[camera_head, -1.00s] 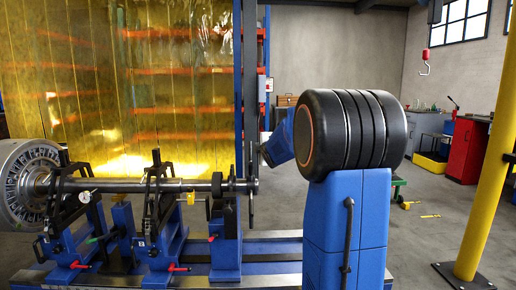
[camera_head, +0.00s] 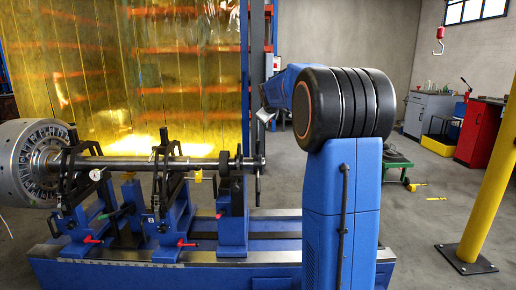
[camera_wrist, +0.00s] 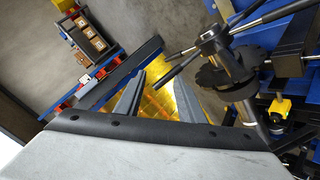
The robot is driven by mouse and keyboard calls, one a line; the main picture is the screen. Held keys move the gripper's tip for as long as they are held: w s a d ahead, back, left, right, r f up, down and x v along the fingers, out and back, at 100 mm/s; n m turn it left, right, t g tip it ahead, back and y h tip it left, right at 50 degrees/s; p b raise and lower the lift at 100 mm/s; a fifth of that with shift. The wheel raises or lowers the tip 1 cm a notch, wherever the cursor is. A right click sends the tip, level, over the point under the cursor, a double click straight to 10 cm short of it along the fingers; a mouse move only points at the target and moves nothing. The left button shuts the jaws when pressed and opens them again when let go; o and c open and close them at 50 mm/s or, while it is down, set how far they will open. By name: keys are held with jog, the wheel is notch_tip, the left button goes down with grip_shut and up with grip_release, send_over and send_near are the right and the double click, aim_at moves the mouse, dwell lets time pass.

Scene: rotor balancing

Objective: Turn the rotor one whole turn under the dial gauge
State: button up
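At the shaft's right end is a dark hub with thin bars (camera_head: 258,165). The hub (camera_wrist: 225,68) with its bars shows at upper right in the wrist view.
The blue machine bed (camera_head: 165,272) runs under the stands. A yellow see-through curtain (camera_head: 110,80) hangs behind, beside a dark blue post (camera_head: 257,60). A yellow pole (camera_head: 485,180) and red cabinet (camera_head: 478,135) stand at right. The floor between is mostly clear.

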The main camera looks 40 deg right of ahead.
jog(key=m+g, duration=0.1)
jog(key=m, duration=0.1)
jog(key=m+g+y, duration=0.4)
jog(key=m, duration=0.4)
send_near(258, 151)
jog(key=x, duration=0.8)
jog(key=shift+w+d+r, duration=0.1)
jog(key=shift+w+d, duration=0.05)
jog(key=shift+w, duration=0.15)
grip_shut()
